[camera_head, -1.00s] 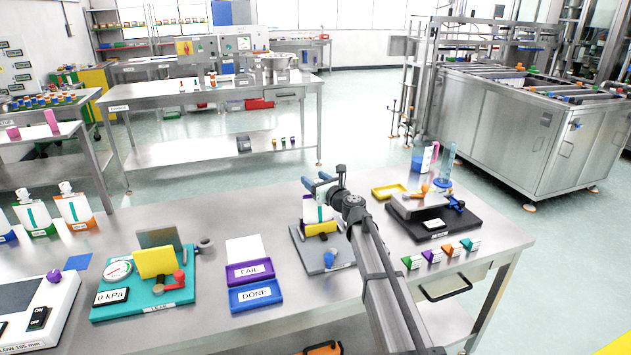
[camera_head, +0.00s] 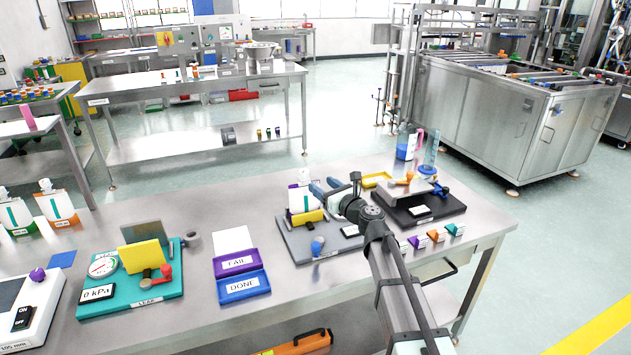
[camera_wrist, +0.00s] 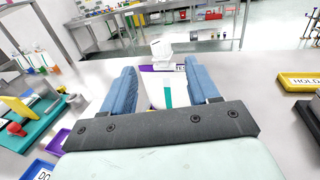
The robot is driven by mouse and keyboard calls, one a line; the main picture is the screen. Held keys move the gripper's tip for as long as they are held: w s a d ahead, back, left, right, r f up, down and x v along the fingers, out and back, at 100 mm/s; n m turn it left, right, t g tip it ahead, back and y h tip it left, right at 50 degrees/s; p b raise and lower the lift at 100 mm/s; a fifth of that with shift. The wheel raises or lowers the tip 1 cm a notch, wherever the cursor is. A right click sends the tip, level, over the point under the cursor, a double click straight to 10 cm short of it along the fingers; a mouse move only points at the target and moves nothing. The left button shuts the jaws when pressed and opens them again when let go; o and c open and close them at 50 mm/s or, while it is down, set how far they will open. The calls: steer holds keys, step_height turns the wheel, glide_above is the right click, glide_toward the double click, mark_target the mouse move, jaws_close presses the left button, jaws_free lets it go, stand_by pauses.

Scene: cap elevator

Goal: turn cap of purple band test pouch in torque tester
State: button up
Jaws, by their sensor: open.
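The pouch with the purple band (camera_head: 292,211) stands upright in the torque tester (camera_head: 288,238), behind its yellow clamp (camera_head: 308,217). Its white cap (camera_head: 304,175) is on top, and a teal stripe runs down its front. In the wrist view the white cap (camera_wrist: 162,50) lies beyond the fingertips, with the purple band below it and the teal stripe (camera_wrist: 168,97) between the fingers. My gripper (camera_head: 322,187) has its blue fingers open, just right of the cap in the head view. No finger visibly touches the cap.
Left of the tester are the purple FAIL tray (camera_head: 237,262), the blue DONE tray (camera_head: 243,287) and the teal leak tester (camera_head: 130,292). A black-based device (camera_head: 425,212) stands right of it, with the yellow HOLD tray (camera_head: 377,179) behind. Small coloured pieces (camera_head: 436,236) line the front right edge.

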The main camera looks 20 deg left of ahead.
steer(key=shift+s+d, duration=0.2)
steer(key=shift+d, duration=0.15)
steer(key=s+a+n+g+y, duration=0.1)
steer(key=s+a+n+g, duration=0.1)
steer(key=s+a, duration=1.25)
steer(key=m+t+h, duration=0.9)
glide_toward(304, 174)
steer(key=x, duration=1.3)
steer(key=shift+h, duration=0.3)
steer(key=c, duration=1)
